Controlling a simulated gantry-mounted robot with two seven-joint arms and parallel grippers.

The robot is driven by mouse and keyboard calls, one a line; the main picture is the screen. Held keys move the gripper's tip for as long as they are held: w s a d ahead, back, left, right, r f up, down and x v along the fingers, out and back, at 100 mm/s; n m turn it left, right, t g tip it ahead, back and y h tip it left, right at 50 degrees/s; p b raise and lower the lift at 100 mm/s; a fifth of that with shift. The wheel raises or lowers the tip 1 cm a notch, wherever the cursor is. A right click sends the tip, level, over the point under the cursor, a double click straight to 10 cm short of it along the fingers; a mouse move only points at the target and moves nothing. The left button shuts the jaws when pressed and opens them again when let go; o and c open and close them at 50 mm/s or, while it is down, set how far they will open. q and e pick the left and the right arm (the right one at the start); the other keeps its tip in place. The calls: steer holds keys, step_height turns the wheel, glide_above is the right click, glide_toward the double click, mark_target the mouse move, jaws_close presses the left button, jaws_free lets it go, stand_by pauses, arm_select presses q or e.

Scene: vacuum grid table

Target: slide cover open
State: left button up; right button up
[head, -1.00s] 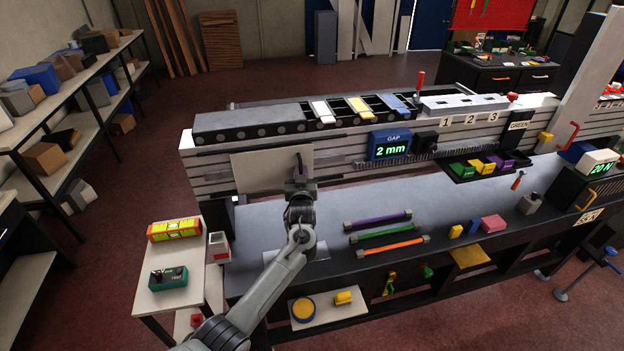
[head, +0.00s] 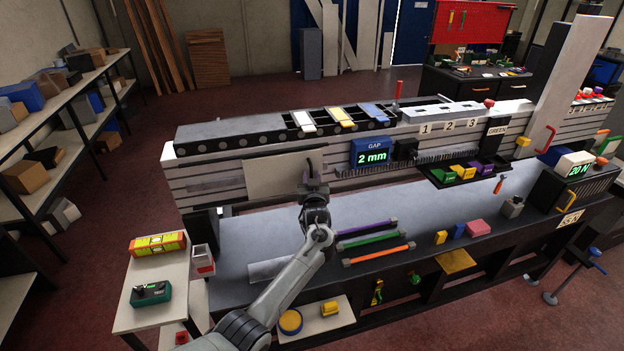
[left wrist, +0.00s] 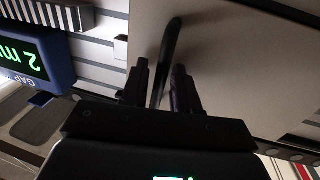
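The cover is a plain pale panel (head: 270,178) on the front of the slatted beam, left of the blue GAP box. It also fills much of the left wrist view (left wrist: 235,60). A dark upright handle (left wrist: 168,55) stands out near the panel's right edge in the head view. My left gripper (head: 312,190) is at this handle. In the left wrist view the handle passes between the two dark fingers (left wrist: 162,88), which are close about it; the exact contact is partly hidden. My right gripper is not in view.
The GAP box (head: 374,154), reading 2 mm, stands a short way right of the panel. Purple, green and orange rods (head: 378,254) lie on the bench (head: 240,240) below. A side table (head: 150,316) holds a level and a green device at left.

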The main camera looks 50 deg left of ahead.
arm_select(q)
steer(key=shift+s+d, duration=0.1)
steer(key=v, duration=1)
steer(key=shift+s+d+p, duration=0.2)
steer(key=shift+s+p, duration=0.05)
steer(key=shift+p, duration=0.15)
